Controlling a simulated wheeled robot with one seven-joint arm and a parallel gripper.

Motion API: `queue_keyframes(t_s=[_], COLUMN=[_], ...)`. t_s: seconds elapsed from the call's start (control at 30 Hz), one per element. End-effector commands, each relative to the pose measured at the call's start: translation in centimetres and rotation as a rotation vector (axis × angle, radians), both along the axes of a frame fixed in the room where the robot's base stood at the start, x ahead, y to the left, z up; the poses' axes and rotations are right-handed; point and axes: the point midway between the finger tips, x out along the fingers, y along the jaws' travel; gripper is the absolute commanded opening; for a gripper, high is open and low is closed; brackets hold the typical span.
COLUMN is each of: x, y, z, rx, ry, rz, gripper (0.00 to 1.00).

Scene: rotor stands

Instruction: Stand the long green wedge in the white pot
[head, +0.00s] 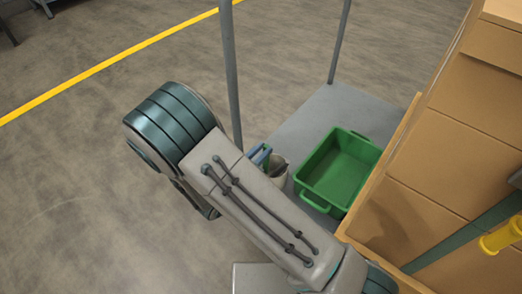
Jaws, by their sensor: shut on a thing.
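The white pot (279,178) stands on a grey platform, left of the green bin, and my arm covers its left and lower part. A blue piece (260,154) and a narrow green piece (266,163) show at its rim, close to my arm's edge. I cannot tell whether the green piece is the long green wedge, or whether it is inside the pot or above it. My gripper is hidden behind my own arm, which crosses the middle of the view.
An empty-looking green bin (317,200) sits on the grey platform (345,106), beside the pot. Grey posts (231,75) rise from the platform. Stacked cardboard boxes (430,160) stand close on the right, with a yellow object (502,236) in front. Open floor lies left.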

Motion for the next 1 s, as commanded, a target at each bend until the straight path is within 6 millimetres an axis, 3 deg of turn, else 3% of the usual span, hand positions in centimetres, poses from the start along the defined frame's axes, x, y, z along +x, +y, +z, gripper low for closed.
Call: queue_keyframes(t_s=[0.1,0.13,0.2,0.63,1.0], x=[0.0,0.0,0.0,-0.9,-7.3], y=[0.0,0.0,0.0,0.9,5.8], z=[0.0,0.0,0.0,0.1,0.3], rx=[0.0,0.0,0.0,0.001,0.0], ry=[0.0,0.0,0.0,0.001,0.0], rz=[0.0,0.0,0.0,0.003,0.005], gripper=[0.0,0.26,0.43,0.43,0.43])
